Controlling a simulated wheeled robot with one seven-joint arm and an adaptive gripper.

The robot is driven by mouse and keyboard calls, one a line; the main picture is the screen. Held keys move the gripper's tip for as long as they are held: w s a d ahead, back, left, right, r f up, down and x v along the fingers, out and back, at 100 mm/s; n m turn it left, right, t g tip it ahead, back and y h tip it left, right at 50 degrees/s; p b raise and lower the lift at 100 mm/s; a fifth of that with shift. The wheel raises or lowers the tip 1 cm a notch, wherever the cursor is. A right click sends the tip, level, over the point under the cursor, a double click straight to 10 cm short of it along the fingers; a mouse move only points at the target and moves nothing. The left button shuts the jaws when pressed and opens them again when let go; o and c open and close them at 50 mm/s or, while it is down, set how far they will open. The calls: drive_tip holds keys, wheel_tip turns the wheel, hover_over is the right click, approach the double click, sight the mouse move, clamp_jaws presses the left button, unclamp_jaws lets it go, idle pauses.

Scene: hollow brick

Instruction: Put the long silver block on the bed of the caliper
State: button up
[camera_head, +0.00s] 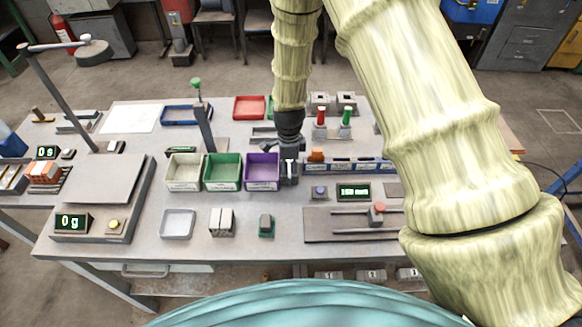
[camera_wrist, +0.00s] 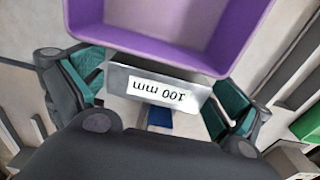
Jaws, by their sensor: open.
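A silver block (camera_wrist: 118,77) with a white "100 mm" label shows in the wrist view, right against or close beside the purple bin. My gripper (camera_wrist: 160,98) is open, with one teal-padded finger on each side of the block. I cannot tell whether the pads touch it. In the head view my gripper (camera_head: 289,172) is low at the right side of the purple bin and hides most of the block. What looks like the caliper, a grey plate (camera_head: 320,225) with rails and a red-knobbed slider (camera_head: 378,212), lies at the front right, partly behind my arm.
The purple bin (camera_head: 262,185) stands beside green (camera_head: 222,185) and white (camera_head: 184,185) bins. A small display (camera_head: 354,191) and a blue-knobbed button box (camera_head: 319,192) stand between the gripper and the plate. A scale (camera_head: 105,180) is at left. Small blocks (camera_head: 221,222) lie at the front.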

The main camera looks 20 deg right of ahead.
sight(289, 165)
drive_tip(key=shift+w+f, duration=0.1)
drive_tip(key=shift+f, duration=0.15)
drive_tip(key=shift+c, duration=0.2)
drive_tip(key=shift+r, duration=0.1)
drive_tip(key=c, duration=1.3)
wheel_tip(289, 165, up, 8)
drive_tip(key=b, duration=0.3)
drive_tip(key=shift+r, duration=0.95)
